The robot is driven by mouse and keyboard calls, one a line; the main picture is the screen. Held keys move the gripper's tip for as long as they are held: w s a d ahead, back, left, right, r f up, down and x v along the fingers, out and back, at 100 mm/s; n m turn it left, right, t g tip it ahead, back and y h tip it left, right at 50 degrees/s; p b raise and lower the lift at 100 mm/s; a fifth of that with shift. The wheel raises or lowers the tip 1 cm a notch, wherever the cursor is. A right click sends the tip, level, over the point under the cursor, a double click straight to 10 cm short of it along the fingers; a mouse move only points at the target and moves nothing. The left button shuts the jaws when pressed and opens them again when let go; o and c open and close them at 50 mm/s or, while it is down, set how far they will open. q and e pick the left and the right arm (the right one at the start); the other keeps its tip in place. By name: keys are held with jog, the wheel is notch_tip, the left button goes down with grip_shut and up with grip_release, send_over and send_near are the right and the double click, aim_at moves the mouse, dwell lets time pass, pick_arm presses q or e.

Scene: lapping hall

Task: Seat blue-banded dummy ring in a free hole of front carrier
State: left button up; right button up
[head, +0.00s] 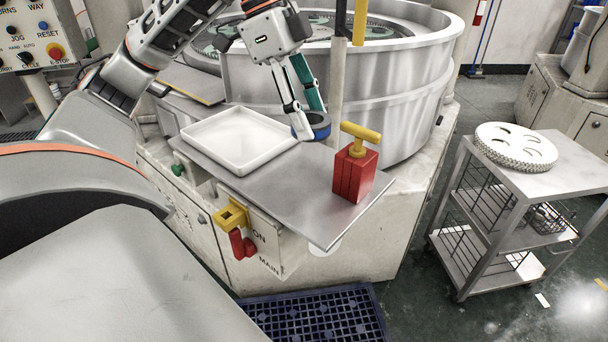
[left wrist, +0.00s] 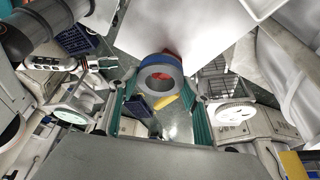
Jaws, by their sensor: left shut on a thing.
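The blue-banded dummy ring (head: 314,131), grey with a blue band, is held by my left gripper (head: 309,121). It is above the steel shelf, just right of the white tray. In the left wrist view the ring (left wrist: 160,78) sits between the two green-backed fingers, its bore visible. Inside the round lapping machine (head: 345,75), parts of green-edged carriers (head: 225,31) show behind the rim. My left arm and the machine wall hide much of them, and I cannot make out a free hole.
The white tray (head: 238,140) looks empty on the steel shelf (head: 318,215). A red block with a yellow handle (head: 355,172) stands right of the ring. A grey and yellow post (head: 338,75) rises behind. A trolley (head: 545,180) at right bears a white slotted disc (head: 515,147).

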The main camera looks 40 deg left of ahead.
pick_arm(q)
jog(key=b, duration=0.2)
send_over(315, 192)
jog(key=a, duration=0.2)
jog(key=f, duration=0.9)
jog(key=shift+s+d, duration=0.25)
jog(key=shift+f+b, duration=0.4)
jog(key=shift+f, duration=1.85)
jog(key=shift+f, duration=0.1)
jog(key=o, duration=1.2)
jog(key=shift+f, duration=0.1)
jog(key=o, duration=0.3)
